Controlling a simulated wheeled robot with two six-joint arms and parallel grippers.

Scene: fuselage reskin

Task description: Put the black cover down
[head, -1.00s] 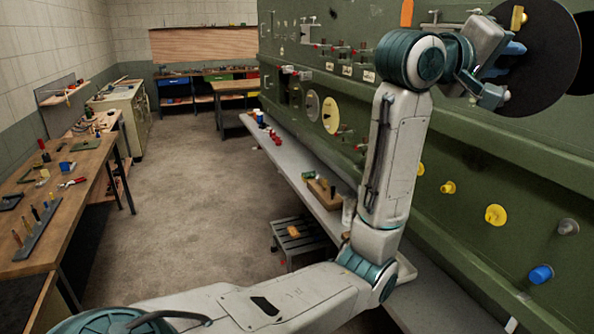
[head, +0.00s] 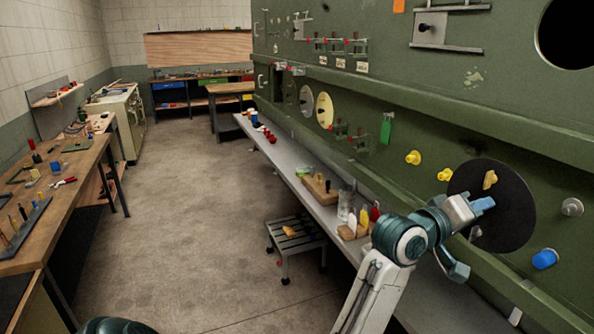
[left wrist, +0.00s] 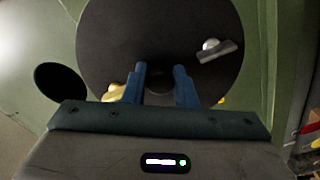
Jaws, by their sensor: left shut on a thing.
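The black cover (head: 513,208) is a large dark round disc at the right of the head view, held in front of the green panel above the grey shelf. My left gripper (head: 482,204) is shut on it, with its blue fingers at the cover's left part. A yellow tab (head: 490,180) and a silver latch (left wrist: 217,50) show on the disc. Whether the cover touches anything is unclear. My right gripper is out of view.
A round dark opening (head: 570,32) is in the green panel (head: 455,115) at upper right. The long grey shelf (head: 290,178) holds a wooden block (head: 318,189), bottles and red items. A small step stool (head: 296,238) stands before it.

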